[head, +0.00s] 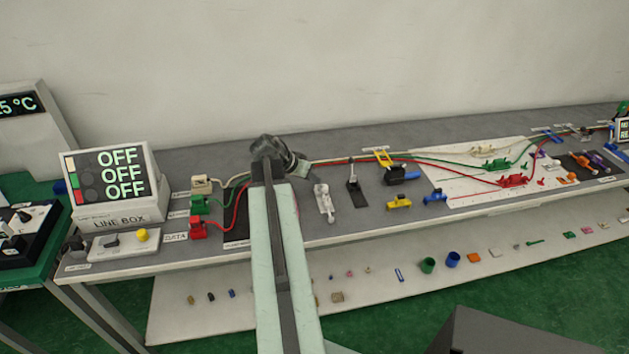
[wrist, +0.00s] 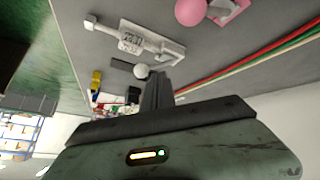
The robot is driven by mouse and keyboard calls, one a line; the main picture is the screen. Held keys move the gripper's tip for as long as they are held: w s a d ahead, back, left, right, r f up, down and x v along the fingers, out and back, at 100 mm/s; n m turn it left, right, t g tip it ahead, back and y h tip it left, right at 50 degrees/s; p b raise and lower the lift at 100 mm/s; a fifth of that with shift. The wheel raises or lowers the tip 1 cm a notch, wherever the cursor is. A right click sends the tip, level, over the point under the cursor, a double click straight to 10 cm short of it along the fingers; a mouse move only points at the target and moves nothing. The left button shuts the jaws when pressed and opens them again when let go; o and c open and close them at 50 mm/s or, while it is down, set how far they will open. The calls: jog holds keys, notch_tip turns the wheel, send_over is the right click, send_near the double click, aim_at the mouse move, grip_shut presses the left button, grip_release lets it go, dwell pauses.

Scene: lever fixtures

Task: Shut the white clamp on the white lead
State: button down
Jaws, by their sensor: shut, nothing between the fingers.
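The white clamp (head: 484,151) is a small cream piece on the white board, behind the green and red clamps. It is too small to tell whether it is open or shut. The white lead (head: 340,160) runs from the white plug (head: 201,184) past my arm toward the board. It also shows in the wrist view (wrist: 240,70) beside the red and green leads. My gripper (head: 301,164) is over the bench, well left of the white clamp. It is shut and empty; its fingers show in the wrist view (wrist: 157,88), seen close to a white ball knob (wrist: 141,71).
The green clamp (head: 497,164) and red clamp (head: 513,181) stand in front of the white one. A black lever fixture (head: 356,186), a white latch fixture (head: 324,201) and a yellow-and-blue clamp (head: 392,172) stand between my gripper and the board (head: 455,193). The wall is close behind.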

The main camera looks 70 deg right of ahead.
jog(key=w+a+r+p, duration=0.4)
jog(key=a+r+p, duration=0.2)
jog(key=a, duration=0.4)
jog(key=shift+a, duration=0.25)
jog(key=shift+w, duration=0.1)
